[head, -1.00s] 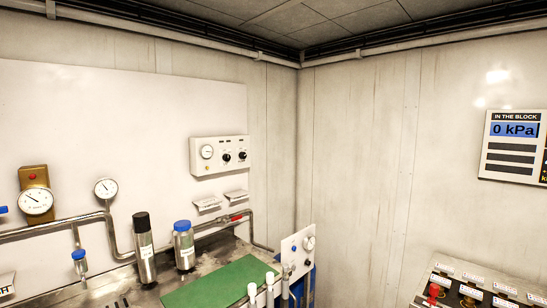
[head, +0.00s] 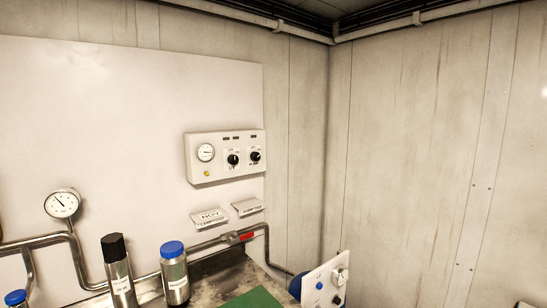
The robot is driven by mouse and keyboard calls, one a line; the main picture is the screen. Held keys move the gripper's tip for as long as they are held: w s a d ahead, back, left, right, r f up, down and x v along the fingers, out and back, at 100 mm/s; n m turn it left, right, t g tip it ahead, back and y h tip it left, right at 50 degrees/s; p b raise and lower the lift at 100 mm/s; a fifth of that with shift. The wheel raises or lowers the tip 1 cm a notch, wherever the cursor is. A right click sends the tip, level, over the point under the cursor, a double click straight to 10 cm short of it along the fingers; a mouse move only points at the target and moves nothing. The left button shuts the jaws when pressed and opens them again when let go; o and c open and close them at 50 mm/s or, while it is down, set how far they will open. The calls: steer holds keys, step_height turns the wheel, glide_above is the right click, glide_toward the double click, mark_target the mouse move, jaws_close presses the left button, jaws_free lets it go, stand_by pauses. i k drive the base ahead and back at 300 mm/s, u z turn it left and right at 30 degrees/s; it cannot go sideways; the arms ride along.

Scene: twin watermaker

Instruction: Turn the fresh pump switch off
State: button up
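A white control panel (head: 225,157) is on the wall left of the room corner. It carries a round gauge (head: 206,152) and two black rotary knobs, a left knob (head: 233,160) and a right knob (head: 255,157). The label under the right knob seems to read PUMP, but the small print and the knob positions are hard to make out. A small yellow light (head: 207,173) sits below the gauge. I cannot tell for certain which knob is the fresh pump switch. My gripper is not in view.
Below the panel are two small signs, a metal pipe with a red-handled valve (head: 243,237), and two bottles, one black-capped (head: 118,267) and one blue-capped (head: 174,272). A green mat (head: 253,301) and a tilted white plate with knobs (head: 326,283) are at the bottom.

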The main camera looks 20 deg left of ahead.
mark_target(255, 156)
steer(key=u, duration=0.35)
steer(key=i, duration=0.7)
steer(key=u, duration=0.65)
